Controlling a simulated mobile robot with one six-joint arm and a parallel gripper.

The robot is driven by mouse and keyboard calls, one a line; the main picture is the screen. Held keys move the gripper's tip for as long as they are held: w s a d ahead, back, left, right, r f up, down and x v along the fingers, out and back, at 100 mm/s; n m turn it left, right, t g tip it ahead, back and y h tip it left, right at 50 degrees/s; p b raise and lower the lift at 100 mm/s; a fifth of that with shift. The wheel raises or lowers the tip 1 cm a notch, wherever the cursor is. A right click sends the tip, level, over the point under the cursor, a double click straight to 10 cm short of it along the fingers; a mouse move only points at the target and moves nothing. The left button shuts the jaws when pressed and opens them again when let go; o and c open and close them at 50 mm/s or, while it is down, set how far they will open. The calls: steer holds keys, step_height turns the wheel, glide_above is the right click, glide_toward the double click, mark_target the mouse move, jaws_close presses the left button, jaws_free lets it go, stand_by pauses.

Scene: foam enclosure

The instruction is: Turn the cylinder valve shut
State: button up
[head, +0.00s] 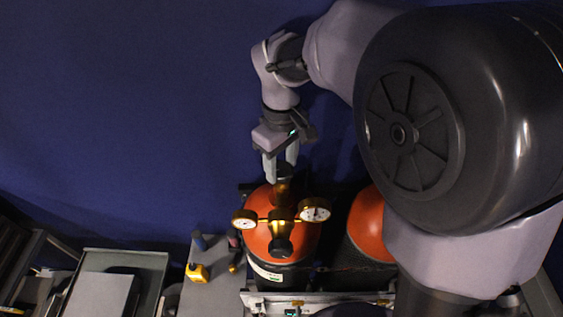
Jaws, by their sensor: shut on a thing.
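The gas cylinder (257,243) stands upright with an orange-red shoulder and a dark body with a pale label. A brass regulator (281,215) with two round gauges sits at its top. The valve handwheel (286,168) is a small dark knob on top of the brass valve stem, partly hidden by my fingers. My gripper (281,168) points down from above and is shut on the valve handwheel. How far the valve is turned cannot be told.
A second orange-topped cylinder (366,222) stands close on the right, partly behind my arm. A yellow tool (197,272) and a dark-blue object (199,241) lie on the grey surface at left. A grey tray (151,262) stands farther left. The blue wall area behind is clear.

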steer(key=m+b, duration=0.1)
steer(key=m, duration=0.4)
steer(key=shift+m+b, duration=0.3)
steer(key=m+b, duration=0.1)
steer(key=m, duration=0.4)
steer(key=shift+b, duration=0.4)
steer(key=m+b, duration=0.2)
steer(key=m, duration=0.4)
steer(key=shift+m, duration=0.3)
steer(key=shift+m+b, duration=0.95)
steer(key=shift+m, duration=1.35)
steer(key=o, duration=1.4)
steer(key=shift+c, duration=0.2)
